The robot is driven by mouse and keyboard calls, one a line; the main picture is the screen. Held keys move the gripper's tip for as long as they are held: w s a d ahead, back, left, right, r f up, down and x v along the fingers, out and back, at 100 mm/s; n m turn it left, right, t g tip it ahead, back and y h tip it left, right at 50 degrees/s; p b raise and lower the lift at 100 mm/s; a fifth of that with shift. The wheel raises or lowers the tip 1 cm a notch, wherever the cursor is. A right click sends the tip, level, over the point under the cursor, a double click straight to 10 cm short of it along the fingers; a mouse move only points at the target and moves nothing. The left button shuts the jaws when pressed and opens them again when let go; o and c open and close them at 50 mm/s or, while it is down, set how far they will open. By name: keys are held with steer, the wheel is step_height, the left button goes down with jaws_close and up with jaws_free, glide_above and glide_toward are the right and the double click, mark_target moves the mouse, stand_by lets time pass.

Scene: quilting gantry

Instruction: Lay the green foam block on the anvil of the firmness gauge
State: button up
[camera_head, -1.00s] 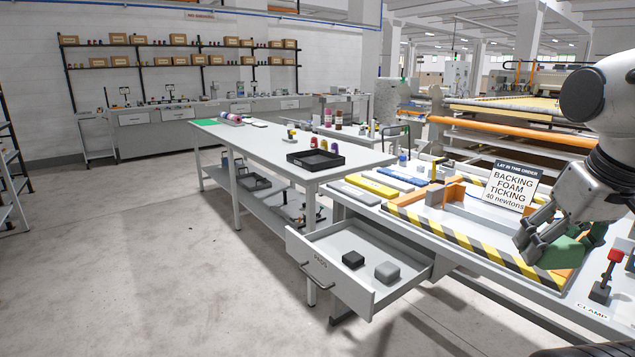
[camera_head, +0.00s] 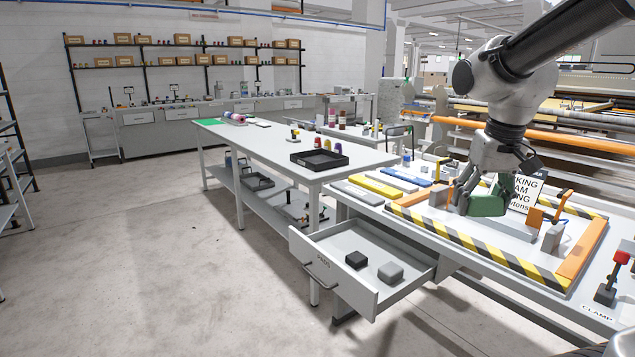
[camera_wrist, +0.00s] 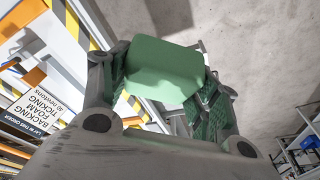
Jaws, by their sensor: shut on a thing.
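The green foam block (camera_head: 487,206) is between the fingers of my gripper (camera_head: 474,204), above the striped-edge worktable on the right. In the wrist view the green block (camera_wrist: 165,72) shows as a pale green slab held between the two fingers of my gripper (camera_wrist: 163,92). The fingers are shut on its two sides. In the head view my gripper points down and partly hides the block. I cannot tell the exact gap between the block and the table. I cannot make out the firmness gauge or its anvil with certainty in either view.
A placard (camera_head: 524,192) stands just behind the block. An orange frame bar (camera_head: 582,250), a grey upright piece (camera_head: 553,237) and a red-topped clamp (camera_head: 606,280) lie to the right.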

steer(key=w+a+f, duration=0.3)
steer(key=w+f, duration=0.9)
steer(key=w, duration=0.1)
step_height(320, 180, down, 17)
steer(key=s, duration=0.1)
steer(key=shift+s+d+r, duration=0.15)
steer(key=shift+s+r, duration=0.05)
steer(key=shift+s, duration=0.15)
steer(key=shift+s, duration=0.1)
